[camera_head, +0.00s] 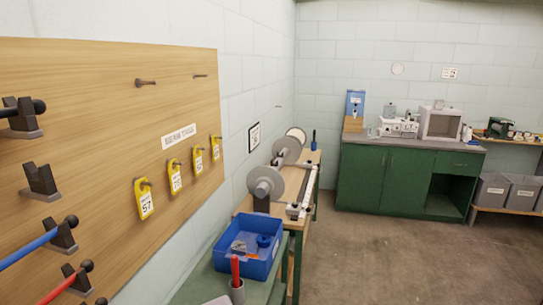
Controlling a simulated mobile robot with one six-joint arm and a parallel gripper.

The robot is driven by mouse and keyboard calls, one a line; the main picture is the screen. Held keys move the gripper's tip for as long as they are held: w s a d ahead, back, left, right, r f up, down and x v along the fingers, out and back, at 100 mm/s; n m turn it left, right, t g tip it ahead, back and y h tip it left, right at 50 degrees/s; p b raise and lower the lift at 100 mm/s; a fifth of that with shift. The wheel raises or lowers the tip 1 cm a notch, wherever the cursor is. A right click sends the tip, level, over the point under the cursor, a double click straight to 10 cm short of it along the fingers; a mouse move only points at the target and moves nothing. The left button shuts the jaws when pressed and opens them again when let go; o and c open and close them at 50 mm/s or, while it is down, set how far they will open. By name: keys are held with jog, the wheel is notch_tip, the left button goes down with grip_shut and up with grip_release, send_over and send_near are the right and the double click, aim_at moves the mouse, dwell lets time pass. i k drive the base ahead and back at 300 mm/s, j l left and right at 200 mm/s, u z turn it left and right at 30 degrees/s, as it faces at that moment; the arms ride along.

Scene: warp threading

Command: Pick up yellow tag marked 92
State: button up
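Several yellow tags hang in a row from pegs on a wooden board (100,120) at the left, under a white label strip. The nearest tag (144,199) appears to read 57. A second tag (175,177), a third tag (198,161) and the farthest tag (216,148) recede to the right along the row. Their numbers are too small to read surely, so I cannot tell which is 92. My gripper is not in this view.
Dark hooks holding blue and red rods (30,248) stick out from the board. Green cabinets (390,180) stand at the back. The floor (390,260) is clear.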

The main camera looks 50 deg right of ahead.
aim_at(198, 160)
jog(key=z, duration=1.1)
